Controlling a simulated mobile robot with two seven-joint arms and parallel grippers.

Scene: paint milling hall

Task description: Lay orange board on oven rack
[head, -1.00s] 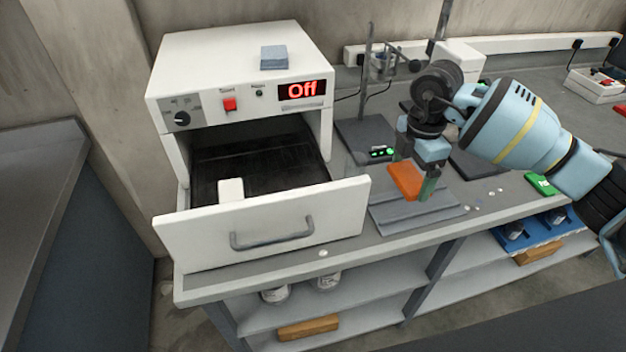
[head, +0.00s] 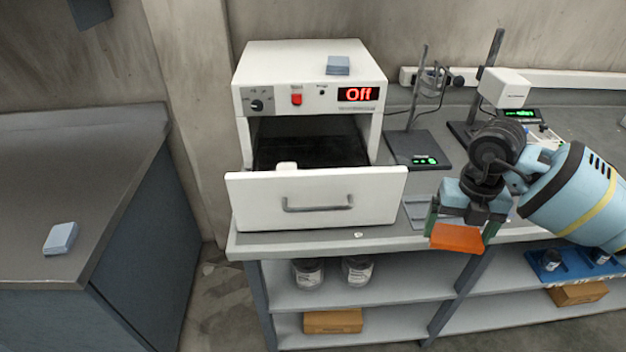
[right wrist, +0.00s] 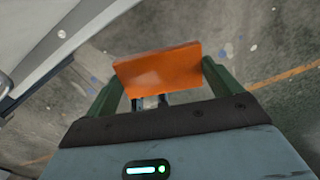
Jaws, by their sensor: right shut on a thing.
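The orange board (head: 457,238) is held between the green fingers of my right gripper (head: 461,226), just in front of the bench's front edge. In the right wrist view the board (right wrist: 158,70) spans between the two fingers of the gripper (right wrist: 160,82), with floor beyond it. The white oven (head: 310,90) stands left of the gripper, its display reading Off. Its drawer front (head: 316,199) is pulled out. The dark rack (head: 330,153) shows inside behind it, with a small white block (head: 287,166) at its front left. My left gripper is out of view.
A grey ridged plate (head: 416,212) lies on the bench right of the drawer. Stands with green readouts (head: 420,150) are behind. A blue-grey pad (head: 338,66) lies on the oven top. Jars (head: 307,272) and a wooden block (head: 332,321) sit on shelves below. Another counter (head: 60,180) is at left.

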